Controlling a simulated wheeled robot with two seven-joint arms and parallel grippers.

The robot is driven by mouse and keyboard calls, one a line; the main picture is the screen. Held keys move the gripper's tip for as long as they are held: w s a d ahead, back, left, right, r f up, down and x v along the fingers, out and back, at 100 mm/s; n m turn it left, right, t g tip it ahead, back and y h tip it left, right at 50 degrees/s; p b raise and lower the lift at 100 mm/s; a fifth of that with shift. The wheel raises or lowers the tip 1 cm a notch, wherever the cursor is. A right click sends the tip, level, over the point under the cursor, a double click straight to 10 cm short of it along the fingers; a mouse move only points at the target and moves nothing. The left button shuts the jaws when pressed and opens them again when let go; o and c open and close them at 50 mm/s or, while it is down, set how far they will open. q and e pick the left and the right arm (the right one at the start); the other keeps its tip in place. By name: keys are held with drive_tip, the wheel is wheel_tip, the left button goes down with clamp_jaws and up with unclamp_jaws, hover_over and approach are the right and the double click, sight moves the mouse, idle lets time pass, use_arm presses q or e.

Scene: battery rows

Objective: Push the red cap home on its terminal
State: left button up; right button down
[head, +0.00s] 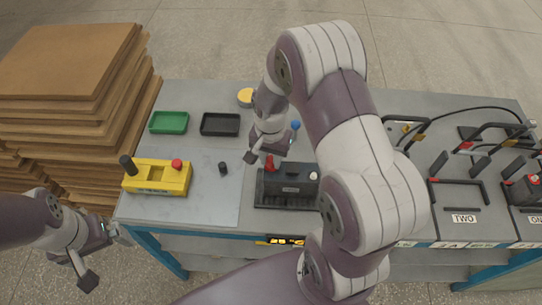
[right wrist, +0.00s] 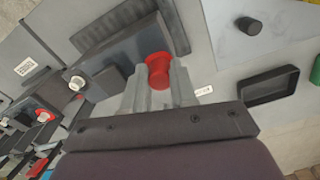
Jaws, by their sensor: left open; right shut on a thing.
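The red cap (head: 269,163) is at the left end of the dark battery (head: 290,180), which sits in a black tray on the table. My right gripper (head: 268,152) is shut on the red cap; the right wrist view shows the cap (right wrist: 158,70) between the two grey fingers, over the corner of the battery (right wrist: 125,50). The terminal under the cap is hidden, so I cannot tell how far down the cap sits. A pale terminal (head: 313,176) shows at the battery's other end. My left gripper (head: 98,262) is open and empty, off the table's left front corner.
A yellow box (head: 157,178) with black and red knobs stands left, near a loose black cap (head: 222,168). Green (head: 169,122) and black (head: 220,124) trays lie behind. Marked battery bays (head: 464,218) and cables are right. Stacked boards (head: 70,80) rise beyond the table's left edge.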

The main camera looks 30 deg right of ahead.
drive_tip(key=shift+f, duration=0.1)
drive_tip(key=shift+c, duration=1.8)
unclamp_jaws()
wheel_tip(320, 180, up, 7)
drive_tip(key=p, duration=0.6)
drive_tip(key=shift+p, duration=0.35)
